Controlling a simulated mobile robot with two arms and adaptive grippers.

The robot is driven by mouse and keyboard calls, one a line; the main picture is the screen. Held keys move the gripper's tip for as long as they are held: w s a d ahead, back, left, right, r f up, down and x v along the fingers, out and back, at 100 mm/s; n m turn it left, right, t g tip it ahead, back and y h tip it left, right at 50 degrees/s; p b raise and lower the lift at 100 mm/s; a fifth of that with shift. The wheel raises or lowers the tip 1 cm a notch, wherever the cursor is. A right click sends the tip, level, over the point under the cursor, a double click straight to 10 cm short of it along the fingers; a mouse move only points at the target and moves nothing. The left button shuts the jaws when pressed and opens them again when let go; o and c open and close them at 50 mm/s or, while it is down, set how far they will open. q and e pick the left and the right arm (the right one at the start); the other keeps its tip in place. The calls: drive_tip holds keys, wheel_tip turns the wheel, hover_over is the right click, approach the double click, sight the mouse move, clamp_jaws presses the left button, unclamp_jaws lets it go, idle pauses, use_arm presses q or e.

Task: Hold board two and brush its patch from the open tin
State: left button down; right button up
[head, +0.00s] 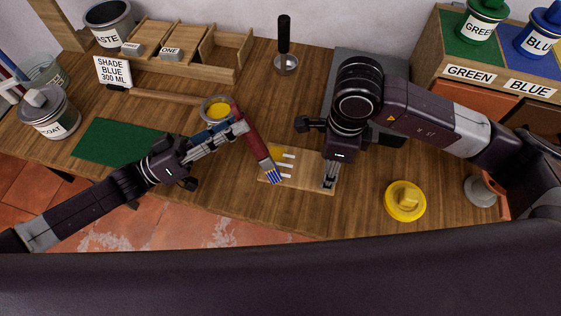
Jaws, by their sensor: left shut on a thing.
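My left gripper (240,127) is shut on a brush with a red handle (254,146). The brush slants down to the right, and its blue tip (274,178) shows over the left part of a pale wooden board (308,180). I cannot tell whether the tip touches the board.
A green mat (115,141) and a "COAT" tin (50,113) are at left. A "SHADE BLUE 300 ML" sign (114,72) and wooden trays (190,58) stand behind. A yellow lid-like piece (405,201) lies right of the board. A shelf with green (482,20) and blue tins (540,32) is at back right.

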use_arm(q)
drive_tip(key=shift+s+d+f, duration=0.1)
drive_tip(key=shift+s+d, duration=0.1)
drive_tip(key=shift+d, duration=0.3)
drive_tip(key=shift+w, duration=0.1)
idle(0.3)
drive_tip(key=w, duration=0.1)
drive_tip(key=w+d, duration=0.1)
drive_tip(key=w, duration=0.3)
drive_tip(key=shift+d, duration=0.3)
drive_tip(key=shift+w, duration=0.15)
drive_tip(key=shift+s+d+r, duration=0.2)
drive_tip(key=shift+s+d, duration=0.05)
drive_tip(key=shift+d, duration=0.25)
idle(1.0)
